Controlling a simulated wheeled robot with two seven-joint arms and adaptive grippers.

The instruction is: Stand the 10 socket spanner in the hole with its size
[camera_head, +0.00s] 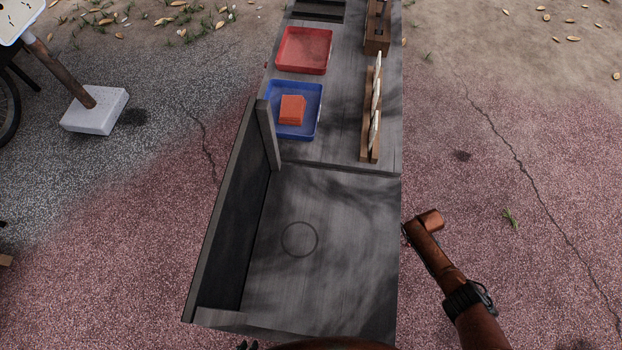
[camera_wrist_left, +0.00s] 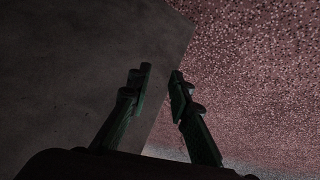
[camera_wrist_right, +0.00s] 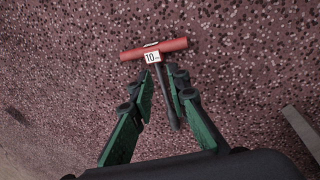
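The 10 socket spanner shows in the right wrist view with a red T-handle (camera_wrist_right: 153,49), a white "10" label and a dark shaft (camera_wrist_right: 168,100). My right gripper (camera_wrist_right: 160,76) is open, its fingers on either side of the shaft with a gap visible. I cannot tell whether the spanner touches the ground. The head view does not show the spanner. A brown wooden block (camera_head: 377,28) stands at the cart's far right; its holes and sizes are too small to read. My left gripper (camera_head: 247,345) barely shows at the bottom edge; its fingers are apart and empty in the left wrist view (camera_wrist_left: 160,80).
The grey cart (camera_head: 340,270) has a clear near deck with a ring mark. Farther along are a blue tray (camera_head: 310,132) holding an orange block (camera_head: 292,109), a red tray (camera_head: 304,50) and a wooden rack (camera_head: 366,145) with pale discs. Paved ground surrounds the cart.

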